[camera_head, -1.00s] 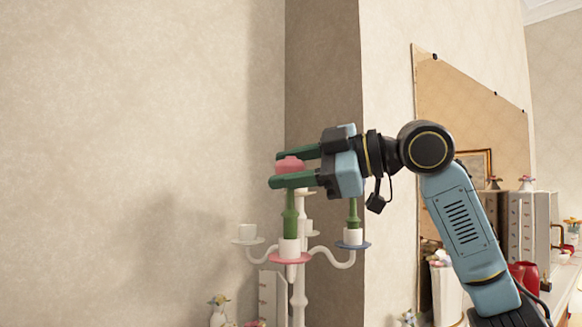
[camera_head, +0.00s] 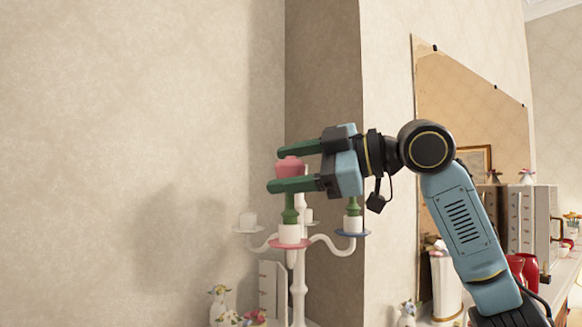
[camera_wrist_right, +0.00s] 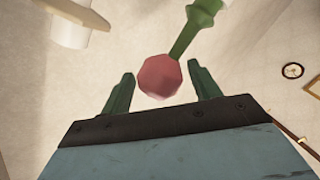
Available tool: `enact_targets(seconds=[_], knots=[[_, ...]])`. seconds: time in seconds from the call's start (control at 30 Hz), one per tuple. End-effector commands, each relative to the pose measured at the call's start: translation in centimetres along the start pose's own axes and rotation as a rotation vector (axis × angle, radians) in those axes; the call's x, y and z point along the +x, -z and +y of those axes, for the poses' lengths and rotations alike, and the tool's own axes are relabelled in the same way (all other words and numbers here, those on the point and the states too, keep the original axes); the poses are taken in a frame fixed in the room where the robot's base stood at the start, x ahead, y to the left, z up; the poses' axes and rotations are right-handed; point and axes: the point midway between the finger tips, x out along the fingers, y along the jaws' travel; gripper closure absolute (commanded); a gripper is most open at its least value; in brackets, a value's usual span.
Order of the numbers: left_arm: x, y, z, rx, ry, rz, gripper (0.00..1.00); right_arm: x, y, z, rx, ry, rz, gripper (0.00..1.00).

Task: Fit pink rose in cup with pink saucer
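The pink rose (camera_head: 289,167) stands upright on its green stem (camera_head: 290,208), whose lower end is in the white cup (camera_head: 289,234) above the pink saucer (camera_head: 289,244) of the white candelabra (camera_head: 298,285). My right gripper (camera_head: 279,170) is open around the rose head, its green fingers spread apart. In the right wrist view the rose (camera_wrist_right: 159,76) is between the fingertips, with a gap on both sides. Part of the rose is hidden behind the near finger in the head view. My left gripper is not in view.
Another green stem stands in a white cup (camera_head: 352,223) over a blue saucer (camera_head: 352,233) to the right. A further white cup (camera_head: 248,219) is at the left arm. Figurines (camera_head: 218,305) and a white box stand below. A mirror (camera_head: 468,130) hangs behind my arm.

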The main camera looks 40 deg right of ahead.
Motion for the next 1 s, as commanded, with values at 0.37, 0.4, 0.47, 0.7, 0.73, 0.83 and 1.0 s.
enact_targets(seconds=[0.37, 0.4, 0.47, 0.7, 0.73, 0.83, 1.0], knots=[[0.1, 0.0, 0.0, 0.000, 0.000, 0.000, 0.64, -0.3, 0.0, 0.0, 0.000, -0.002, -0.001, 0.32], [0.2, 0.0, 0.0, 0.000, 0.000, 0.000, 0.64, -0.7, -0.1, 0.1, 0.000, -0.003, -0.001, 0.32], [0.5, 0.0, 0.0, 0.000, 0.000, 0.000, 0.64, -1.4, -0.1, 0.0, 0.001, -0.003, 0.000, 0.32], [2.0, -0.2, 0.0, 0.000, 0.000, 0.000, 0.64, -6.6, -0.2, -0.1, 0.000, -0.005, -0.001, 0.32], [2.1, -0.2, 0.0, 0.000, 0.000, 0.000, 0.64, -7.2, -0.2, -0.1, 0.000, -0.005, -0.002, 0.32], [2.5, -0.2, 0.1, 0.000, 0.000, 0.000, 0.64, -9.4, -0.1, 0.0, 0.001, -0.005, -0.001, 0.32], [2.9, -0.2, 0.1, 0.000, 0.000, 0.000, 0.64, -12.1, -0.1, 0.0, 0.001, -0.002, 0.000, 0.32]])
